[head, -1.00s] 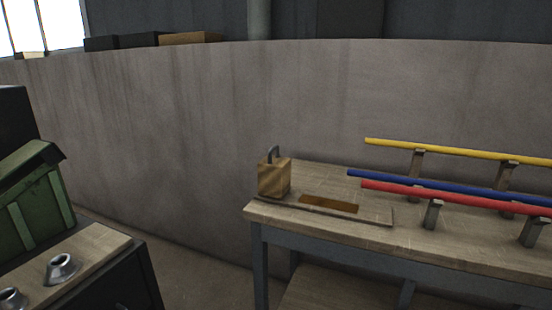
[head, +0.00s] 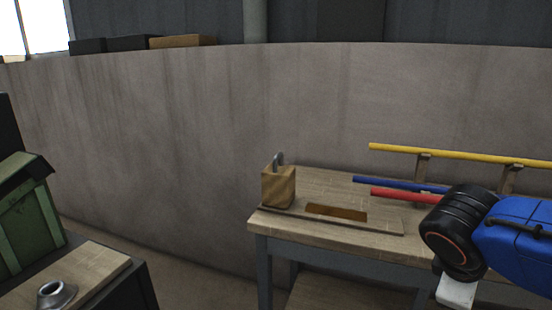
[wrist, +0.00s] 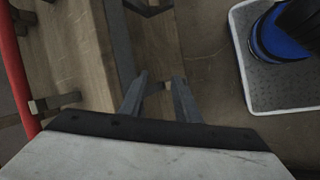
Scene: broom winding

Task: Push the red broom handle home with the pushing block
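The pushing block (head: 278,186) is a wooden block with a grey metal handle on top. It stands upright at the left end of the table, by a low wooden strip. The red broom handle (head: 405,196) lies on the table's right side, its left end showing and the rest hidden behind my arm. It also shows along the left edge of the wrist view (wrist: 12,75). My gripper (wrist: 161,77) has its two fingers apart with nothing seen held between them, beside and below the red handle's level. In the head view its fingers are not visible.
A blue handle (head: 400,184) lies behind the red one, and a yellow handle (head: 460,153) rests on wooden supports farther back. The table (head: 325,181) has a brown recess (head: 337,212) right of the block. A dark cabinet with metal fittings (head: 55,292) stands at left.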

